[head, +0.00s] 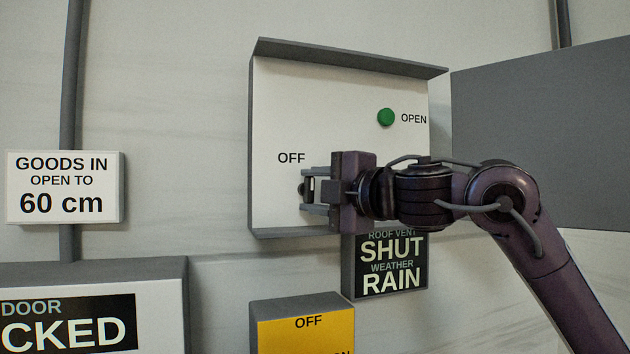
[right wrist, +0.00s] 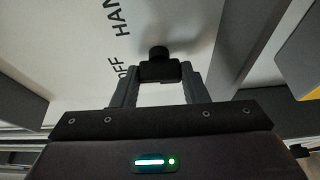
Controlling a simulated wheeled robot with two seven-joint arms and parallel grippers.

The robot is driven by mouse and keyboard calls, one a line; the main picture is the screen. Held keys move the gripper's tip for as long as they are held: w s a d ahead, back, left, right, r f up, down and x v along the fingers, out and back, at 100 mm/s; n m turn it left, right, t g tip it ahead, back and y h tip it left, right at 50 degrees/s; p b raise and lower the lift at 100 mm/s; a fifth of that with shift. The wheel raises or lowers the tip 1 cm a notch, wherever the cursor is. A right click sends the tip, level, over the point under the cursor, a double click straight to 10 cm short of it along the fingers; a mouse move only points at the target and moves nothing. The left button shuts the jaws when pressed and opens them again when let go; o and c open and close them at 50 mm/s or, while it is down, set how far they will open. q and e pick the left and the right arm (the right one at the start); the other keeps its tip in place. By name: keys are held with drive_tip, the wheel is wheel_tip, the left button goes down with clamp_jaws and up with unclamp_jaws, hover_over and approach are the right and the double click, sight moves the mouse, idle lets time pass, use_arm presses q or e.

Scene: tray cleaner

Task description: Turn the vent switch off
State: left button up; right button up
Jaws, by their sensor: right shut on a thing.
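The vent switch shows in the right wrist view as a black knob (right wrist: 158,53) standing out from the white control panel (head: 285,95). My right gripper (head: 308,190) is at the lower left of that panel, just below the printed word OFF. In the right wrist view its two fingers (right wrist: 160,72) are shut on the black handle of the switch, one on each side. The words OFF and part of HAND show on the panel beside the knob. In the head view the gripper hides most of the switch, so its exact setting is hard to tell. My left gripper is not in view.
A green button or lamp (head: 386,117) marked OPEN is at the panel's upper right. A grey door (head: 540,130) stands open on the right. Below are a SHUT/RAIN sign (head: 350,275), a yellow OFF box (head: 275,335) and a door sign box (head: 160,310). A goods-in sign (head: 65,215) hangs left.

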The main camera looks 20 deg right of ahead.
drive_tip(key=shift+f+n, duration=0.15)
drive_tip(key=shift+n, duration=0.25)
drive_tip(key=o, duration=1)
drive_tip(key=b+v, duration=0.3)
drive_tip(key=v, duration=0.5)
drive_tip(key=shift+a, duration=0.1)
